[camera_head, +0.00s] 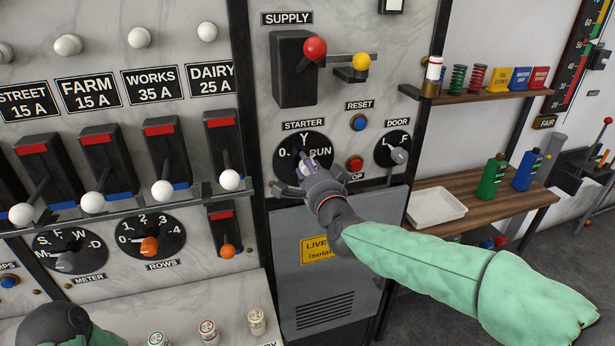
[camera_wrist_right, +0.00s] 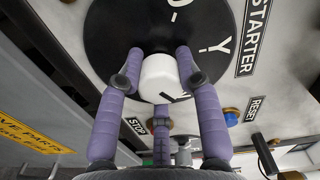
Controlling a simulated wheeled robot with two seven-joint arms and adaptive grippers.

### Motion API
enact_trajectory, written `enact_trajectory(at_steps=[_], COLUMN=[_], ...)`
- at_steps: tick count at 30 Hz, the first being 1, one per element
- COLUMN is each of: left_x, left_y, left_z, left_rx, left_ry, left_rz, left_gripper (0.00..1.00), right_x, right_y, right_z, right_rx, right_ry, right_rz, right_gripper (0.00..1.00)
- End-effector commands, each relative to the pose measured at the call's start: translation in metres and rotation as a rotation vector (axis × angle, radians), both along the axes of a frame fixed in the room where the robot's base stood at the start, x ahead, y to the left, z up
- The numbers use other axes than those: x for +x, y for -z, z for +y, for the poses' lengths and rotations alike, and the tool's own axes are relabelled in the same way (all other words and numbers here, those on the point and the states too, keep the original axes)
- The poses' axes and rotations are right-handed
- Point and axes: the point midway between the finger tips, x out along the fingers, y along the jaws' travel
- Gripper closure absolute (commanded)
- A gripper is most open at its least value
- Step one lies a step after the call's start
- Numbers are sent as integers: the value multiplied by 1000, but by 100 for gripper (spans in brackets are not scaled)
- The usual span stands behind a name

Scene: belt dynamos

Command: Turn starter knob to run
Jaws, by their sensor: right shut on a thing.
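The starter dial (camera_head: 289,146) is a black disc marked 0, Y and RUN, under a STARTER label (camera_head: 303,125). My right gripper (camera_head: 305,164) reaches it from the lower right and covers part of its face. In the right wrist view the white starter knob (camera_wrist_right: 160,72) sits between the purple-grey fingers of my right gripper (camera_wrist_right: 157,70), which are shut on its sides. A dark mark shows on the knob's near edge. I cannot tell which marking the knob points at. Part of my left arm shows at the bottom left; its fingers are not visible.
A blue reset button (camera_head: 358,123), a red stop button (camera_head: 354,164) and the door knob (camera_head: 399,155) are close right of the dial. Levers with white balls (camera_head: 162,191) stick out at left. A shelf with a white tray (camera_head: 436,206) stands at right.

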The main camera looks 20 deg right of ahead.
Motion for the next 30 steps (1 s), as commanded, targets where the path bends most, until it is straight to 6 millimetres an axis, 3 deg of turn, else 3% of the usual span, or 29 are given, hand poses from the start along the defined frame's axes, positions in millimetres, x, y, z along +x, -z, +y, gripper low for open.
enact_trajectory(at_steps=[1,20,21,23,30], left_x=[0,0,0,0,0], left_y=[4,8,8,8,8], left_z=[0,0,0,0,0], left_rx=[0,0,0,0,0], left_ry=[0,0,0,0,0], left_rz=[0,0,0,0,0], left_gripper=[100,100,100,100,100], right_x=[0,0,0,0,0], right_y=[-8,-9,-9,-9,-5], right_z=[-6,-7,-7,-7,-4], right_rx=[20,68,68,68,64], right_ry=[13,15,15,14,8], right_rz=[-19,-17,-17,-16,-7], right_gripper=[97,97,59,42,41])
